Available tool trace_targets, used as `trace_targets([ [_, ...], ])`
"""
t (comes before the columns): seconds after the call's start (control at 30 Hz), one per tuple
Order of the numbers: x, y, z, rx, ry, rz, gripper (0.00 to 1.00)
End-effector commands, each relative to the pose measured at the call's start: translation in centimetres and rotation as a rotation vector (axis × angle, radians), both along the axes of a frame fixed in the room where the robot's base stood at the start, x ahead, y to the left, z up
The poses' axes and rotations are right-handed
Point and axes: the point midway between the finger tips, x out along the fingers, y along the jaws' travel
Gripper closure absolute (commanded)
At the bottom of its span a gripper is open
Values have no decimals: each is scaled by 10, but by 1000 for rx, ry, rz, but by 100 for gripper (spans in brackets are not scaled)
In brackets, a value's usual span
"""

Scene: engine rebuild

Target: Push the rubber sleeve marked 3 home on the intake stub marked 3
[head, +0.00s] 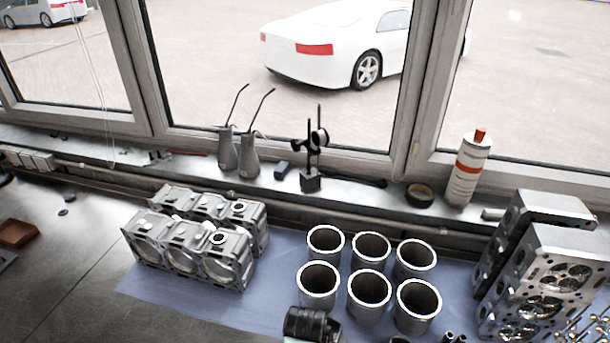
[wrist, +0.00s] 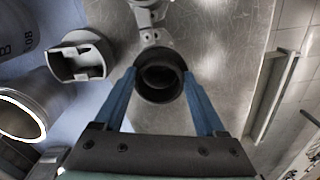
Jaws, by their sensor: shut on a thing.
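In the wrist view, my gripper (wrist: 160,74) has its two blue fingers on either side of a round black rubber sleeve (wrist: 160,92) and is shut on it. The sleeve's open end faces the camera, with a dark inner ring. No number is readable on it. Just beyond the sleeve is a grey metal part (wrist: 150,35) with bolt holes, in line with it. The sleeve hides where the two might meet, so I cannot tell if they touch. No stub marked 3 can be made out. In the head view, neither the fingers nor the sleeve can be made out clearly.
The head view shows engine blocks (head: 193,249) on a blue mat (head: 160,295), several cylinder liners (head: 370,290), and cylinder heads (head: 545,262) at right. The left bench top (head: 65,280) is mostly clear.

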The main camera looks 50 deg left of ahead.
Motion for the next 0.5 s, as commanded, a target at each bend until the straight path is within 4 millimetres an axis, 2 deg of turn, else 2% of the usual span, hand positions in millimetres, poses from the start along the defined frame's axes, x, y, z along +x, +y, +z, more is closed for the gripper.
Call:
trace_targets([
  [0.5,-1,0,-10,0,1,0,81],
])
